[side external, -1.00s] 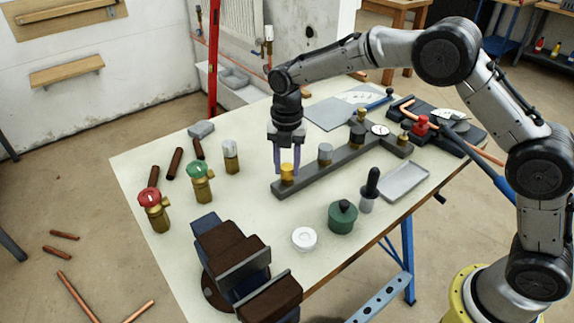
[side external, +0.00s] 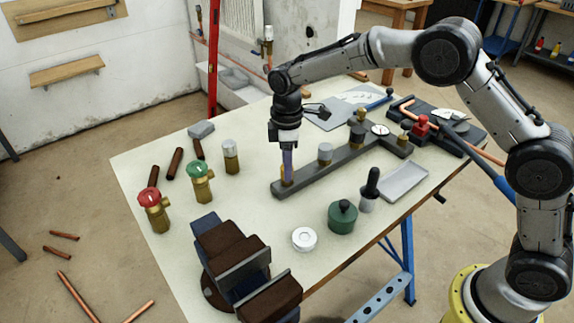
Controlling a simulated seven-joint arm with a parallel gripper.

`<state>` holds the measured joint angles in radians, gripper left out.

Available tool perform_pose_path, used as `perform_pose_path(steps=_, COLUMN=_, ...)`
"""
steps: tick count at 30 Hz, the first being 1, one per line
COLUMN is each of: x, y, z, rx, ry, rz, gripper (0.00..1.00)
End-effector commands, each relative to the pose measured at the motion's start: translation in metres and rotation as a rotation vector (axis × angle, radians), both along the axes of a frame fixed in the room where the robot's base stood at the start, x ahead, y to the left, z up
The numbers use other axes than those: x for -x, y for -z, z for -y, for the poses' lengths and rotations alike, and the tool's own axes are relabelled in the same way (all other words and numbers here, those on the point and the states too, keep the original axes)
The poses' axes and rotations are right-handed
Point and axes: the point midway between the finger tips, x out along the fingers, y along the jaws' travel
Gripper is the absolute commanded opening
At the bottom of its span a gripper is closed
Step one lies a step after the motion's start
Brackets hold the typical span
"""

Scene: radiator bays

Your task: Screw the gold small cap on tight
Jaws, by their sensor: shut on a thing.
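The gold small cap (side external: 283,174) sits at the near left end of the dark grey bar (side external: 311,173) on the workbench. It is mostly hidden behind a finger of my gripper (side external: 287,178). My gripper points straight down over the cap, shut on it, with its fingers seen nearly edge-on. The cap's thread and how far down it sits cannot be seen.
A grey cap (side external: 325,153) and a dark cap (side external: 357,136) stand farther along the bar. Valves with a red knob (side external: 149,197) and a green knob (side external: 201,169) stand to the left. A vise (side external: 235,260) and a green pot (side external: 342,217) stand in front.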

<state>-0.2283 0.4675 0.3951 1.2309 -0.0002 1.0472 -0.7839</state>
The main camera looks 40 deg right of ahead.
Motion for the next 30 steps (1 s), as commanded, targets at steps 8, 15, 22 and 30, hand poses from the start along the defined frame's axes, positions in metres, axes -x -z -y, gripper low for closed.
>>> perform_pose_path(steps=8, x=0.0005, y=0.0010, z=0.0002, rx=-0.001, ry=0.362, rz=-0.002, gripper=0.00)
perform_pose_path(steps=15, x=0.0005, y=0.0012, z=0.0002, rx=0.000, ry=0.666, rz=-0.003, gripper=0.00)
perform_pose_path(steps=22, x=0.0005, y=0.0013, z=0.0003, rx=0.000, ry=0.799, rz=-0.003, gripper=0.00)
perform_pose_path(steps=30, x=0.0005, y=0.0013, z=0.0002, rx=0.000, ry=0.799, rz=-0.003, gripper=0.54)
